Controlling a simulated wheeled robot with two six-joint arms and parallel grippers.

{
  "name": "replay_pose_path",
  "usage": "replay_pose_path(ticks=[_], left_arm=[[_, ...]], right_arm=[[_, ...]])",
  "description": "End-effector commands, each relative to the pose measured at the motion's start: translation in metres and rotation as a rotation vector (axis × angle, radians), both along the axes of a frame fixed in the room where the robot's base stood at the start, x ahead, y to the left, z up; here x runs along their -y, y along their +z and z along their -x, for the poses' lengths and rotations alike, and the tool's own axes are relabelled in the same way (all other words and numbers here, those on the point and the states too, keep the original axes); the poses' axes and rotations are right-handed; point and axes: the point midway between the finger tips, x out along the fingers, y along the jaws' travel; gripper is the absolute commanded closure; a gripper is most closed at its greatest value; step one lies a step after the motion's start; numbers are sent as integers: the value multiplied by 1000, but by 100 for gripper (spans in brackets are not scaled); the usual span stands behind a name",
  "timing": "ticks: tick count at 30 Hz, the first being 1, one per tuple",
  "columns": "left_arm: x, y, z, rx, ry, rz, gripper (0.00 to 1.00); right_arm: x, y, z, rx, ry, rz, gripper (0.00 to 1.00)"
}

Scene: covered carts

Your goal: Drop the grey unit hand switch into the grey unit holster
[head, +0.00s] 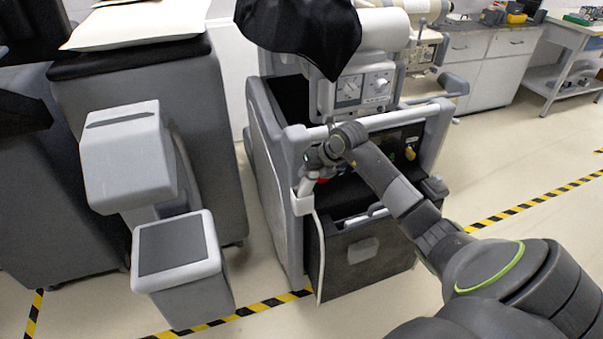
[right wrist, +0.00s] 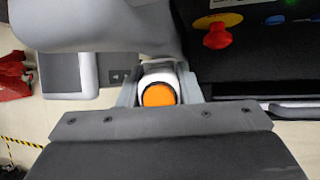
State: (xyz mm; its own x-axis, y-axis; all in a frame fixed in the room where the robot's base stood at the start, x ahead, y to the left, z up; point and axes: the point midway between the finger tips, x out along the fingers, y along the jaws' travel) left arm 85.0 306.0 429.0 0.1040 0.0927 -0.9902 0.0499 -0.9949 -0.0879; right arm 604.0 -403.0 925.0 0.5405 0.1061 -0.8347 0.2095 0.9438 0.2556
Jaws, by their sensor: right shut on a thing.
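My right gripper (head: 316,160) is at the front left corner of the grey unit (head: 268,160) and is shut on the hand switch (head: 307,186). In the right wrist view the hand switch (right wrist: 158,95) shows end-on between the fingers, a white body with an orange button. In the head view its white body points down at the light holster (head: 301,204) on the unit's corner. The gripper partly covers the spot, so I cannot tell whether the switch is inside the holster or just above it. A white cable (head: 319,255) hangs below. My left gripper is not in view.
A red knob (right wrist: 217,37) is close beside the gripper on the unit's dark front panel. A light handle bar (head: 385,121) crosses the front. A black cloth (head: 300,30) covers the top. Another grey device (head: 128,165) stands at left. Striped tape marks the floor.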

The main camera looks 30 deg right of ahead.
Motion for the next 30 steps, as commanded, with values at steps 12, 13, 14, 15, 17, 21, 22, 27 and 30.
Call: replay_pose_path(ticks=[12, 13, 14, 15, 17, 21, 22, 27, 30], left_arm=[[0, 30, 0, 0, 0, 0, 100], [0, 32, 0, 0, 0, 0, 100], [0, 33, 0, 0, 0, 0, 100], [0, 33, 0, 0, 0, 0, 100], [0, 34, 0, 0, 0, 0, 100], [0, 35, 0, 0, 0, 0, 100], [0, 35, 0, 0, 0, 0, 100], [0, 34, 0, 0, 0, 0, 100], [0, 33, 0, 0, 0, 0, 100]], right_arm=[[-22, 10, -18, -167, 2, 194, 98], [-23, 10, -19, -181, 3, 208, 98], [-24, 10, -19, -193, 2, 222, 98], [-22, -2, -17, -200, 0, 224, 98], [-22, -12, -17, -198, 0, 224, 98], [-21, -21, -18, -193, 0, 224, 98], [-21, -22, -18, -193, 0, 224, 98], [-21, -22, -18, -191, 0, 224, 98], [-21, -23, -18, -191, 0, 224, 98]])
